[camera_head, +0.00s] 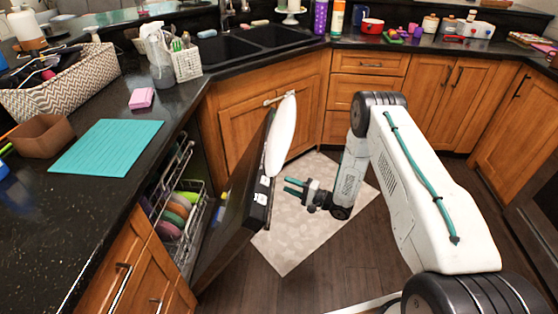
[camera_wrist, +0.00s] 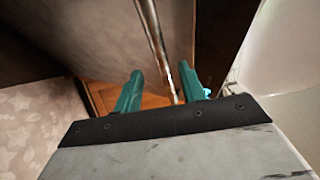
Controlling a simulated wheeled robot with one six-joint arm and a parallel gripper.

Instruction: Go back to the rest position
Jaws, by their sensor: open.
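My gripper (camera_head: 292,188) is open, with teal fingers pointing left in the head view. It hangs low over the pale rug, just right of an open dark-fronted door (camera_head: 240,205). The fingers look empty. In the wrist view my gripper (camera_wrist: 161,72) shows both fingertips apart. A thin metal bar (camera_wrist: 155,38) runs behind and between them in the picture; whether it touches them I cannot tell. A white rounded thing (camera_head: 281,137) stands at the door's upper edge, above my gripper. A white surface (camera_wrist: 288,48) fills the right of the wrist view.
A rack of colored dishes (camera_head: 180,214) sits inside the open unit. The counter holds a teal mat (camera_head: 108,147), a pink sponge (camera_head: 142,98) and a woven basket (camera_head: 68,84). The double sink (camera_head: 240,45) is behind. Wooden floor (camera_head: 340,245) is clear beside the rug (camera_head: 288,245).

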